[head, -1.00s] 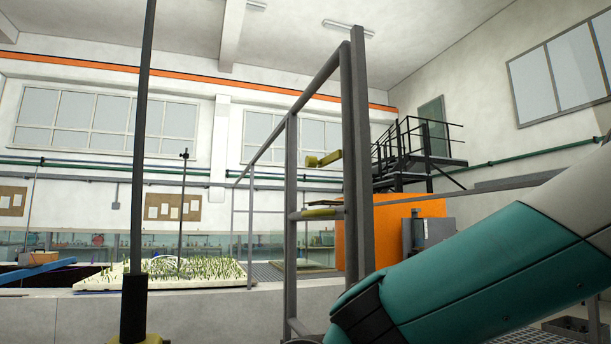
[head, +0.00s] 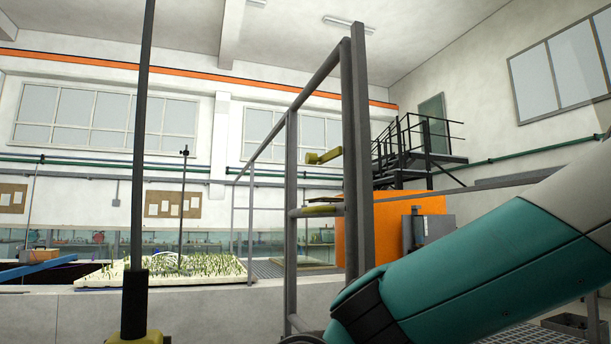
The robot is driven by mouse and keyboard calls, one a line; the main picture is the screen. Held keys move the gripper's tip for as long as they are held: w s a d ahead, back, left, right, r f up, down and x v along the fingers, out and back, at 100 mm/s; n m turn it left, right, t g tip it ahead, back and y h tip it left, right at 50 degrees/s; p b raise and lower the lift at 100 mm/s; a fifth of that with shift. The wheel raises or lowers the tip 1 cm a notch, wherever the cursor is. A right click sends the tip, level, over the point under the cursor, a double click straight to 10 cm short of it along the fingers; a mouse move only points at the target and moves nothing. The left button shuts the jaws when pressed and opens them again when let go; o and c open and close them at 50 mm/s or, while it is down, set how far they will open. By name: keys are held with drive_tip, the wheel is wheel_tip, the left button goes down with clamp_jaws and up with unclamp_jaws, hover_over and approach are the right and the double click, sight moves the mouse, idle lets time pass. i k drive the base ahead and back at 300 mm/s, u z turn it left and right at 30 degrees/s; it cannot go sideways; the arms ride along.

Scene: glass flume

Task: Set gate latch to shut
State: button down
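A grey tubular railing with upright posts (head: 357,170) stands in the middle of the head view. A yellow latch-like bar (head: 324,157) with a rounded left end sits at the left side of the thick post, tilted slightly up to the right. A second yellow piece (head: 321,209) lies lower, on a short crossbar between the posts. I cannot tell whether the latch is set open or shut. My teal arm crosses the lower right, in front of the foot of the thick post. My gripper is not in view.
A dark upright pole (head: 137,180) stands close on the left. A white bed with green shoots (head: 180,272) lies behind a low pale wall (head: 210,312). An orange panel (head: 395,232) and a grey box (head: 430,232) stand behind the posts. Dark stairs (head: 415,150) rise beyond.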

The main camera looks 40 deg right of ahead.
sight(311, 158)
drive_tip(key=z, duration=1.55)
drive_tip(key=i, duration=0.65)
drive_tip(key=u, duration=0.6)
